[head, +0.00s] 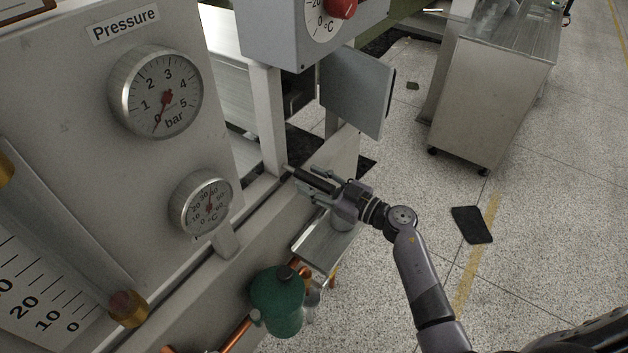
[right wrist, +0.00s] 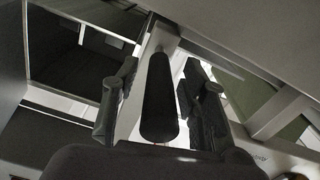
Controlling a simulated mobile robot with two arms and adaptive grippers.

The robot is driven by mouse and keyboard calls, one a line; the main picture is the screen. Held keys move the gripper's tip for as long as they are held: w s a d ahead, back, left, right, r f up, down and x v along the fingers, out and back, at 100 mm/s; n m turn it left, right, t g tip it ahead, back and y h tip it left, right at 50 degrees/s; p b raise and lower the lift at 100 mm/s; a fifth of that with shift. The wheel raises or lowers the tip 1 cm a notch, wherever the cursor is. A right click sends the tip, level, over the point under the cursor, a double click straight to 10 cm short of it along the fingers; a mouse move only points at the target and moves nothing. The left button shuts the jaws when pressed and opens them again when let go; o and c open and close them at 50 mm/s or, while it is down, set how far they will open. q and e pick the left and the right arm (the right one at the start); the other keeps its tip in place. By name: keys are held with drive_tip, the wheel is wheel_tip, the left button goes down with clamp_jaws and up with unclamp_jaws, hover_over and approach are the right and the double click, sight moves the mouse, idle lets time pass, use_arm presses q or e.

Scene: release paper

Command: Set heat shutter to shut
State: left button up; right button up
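A black cylindrical handle (head: 312,179) sticks out beside the machine's frame, below the grey box. It also shows in the right wrist view (right wrist: 160,98), on the end of a light metal bar. My right gripper (head: 318,187) is at this handle. Its two fingers stand on either side of it in the right wrist view (right wrist: 158,100), with gaps between, so it is open around the handle. A flat grey hinged panel (head: 357,90) stands swung out under the box; I cannot tell for sure whether it is the shutter. My left gripper is out of view.
The grey box (head: 290,30) with a red knob (head: 342,7) hangs above. A pressure gauge (head: 157,92) and a thermometer dial (head: 201,203) are on the left panel. A green vessel (head: 277,301) is below. A metal cabinet (head: 492,95) stands behind; floor at right is mostly free.

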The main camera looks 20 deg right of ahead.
clamp_jaws()
idle(0.6)
